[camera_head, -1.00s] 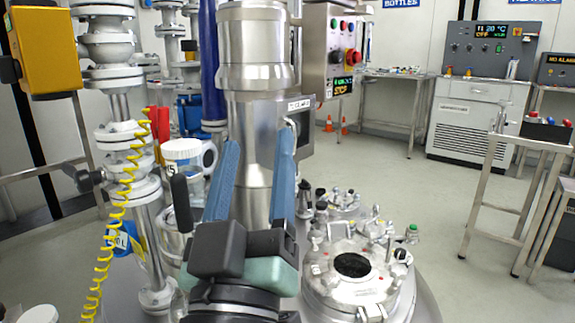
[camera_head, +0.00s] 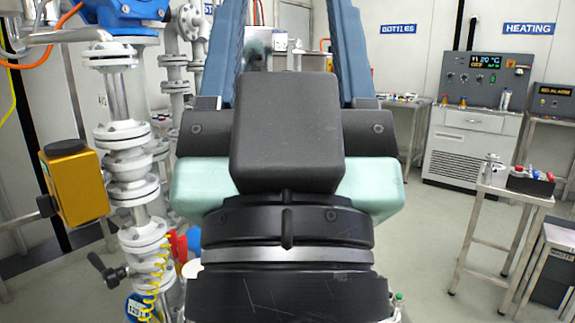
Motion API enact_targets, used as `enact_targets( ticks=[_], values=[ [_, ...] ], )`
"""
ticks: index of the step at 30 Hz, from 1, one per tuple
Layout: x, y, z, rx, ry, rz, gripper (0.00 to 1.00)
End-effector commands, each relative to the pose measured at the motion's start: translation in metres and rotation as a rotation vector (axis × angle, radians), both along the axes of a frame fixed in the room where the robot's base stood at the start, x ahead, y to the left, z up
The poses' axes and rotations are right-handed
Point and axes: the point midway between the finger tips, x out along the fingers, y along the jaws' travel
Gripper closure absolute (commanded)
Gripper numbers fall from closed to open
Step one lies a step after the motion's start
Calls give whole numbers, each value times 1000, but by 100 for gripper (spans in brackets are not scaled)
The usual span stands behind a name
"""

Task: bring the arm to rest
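My gripper (camera_head: 291,45) fills the middle of the head view, close to the camera and pointing up and away. Its two blue fingers stand wide apart at the top of the picture, and their tips are cut off by the upper edge. Nothing shows held between the visible parts of the fingers. The black wrist and the pale green gripper body hide most of the reactor behind them.
White flanged pipework (camera_head: 130,165) with a yellow box (camera_head: 75,187) stands close on the left. A steel side table (camera_head: 512,192) with a dark tray stands at the right. The heating unit (camera_head: 468,145) is at the back right. Grey floor (camera_head: 430,230) is open between them.

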Motion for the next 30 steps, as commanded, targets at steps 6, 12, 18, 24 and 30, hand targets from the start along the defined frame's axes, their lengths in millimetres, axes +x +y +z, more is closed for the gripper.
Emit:
enact_targets(
  ticks=[6,12,18,24,30],
  values=[
    [0,0,85,-1,0,1,40],
    [0,0,142,-1,0,1,40],
    [0,0,173,-1,1,1,40],
    [0,0,177,-1,1,1,40],
    [0,0,175,-1,0,1,40]
  ],
)
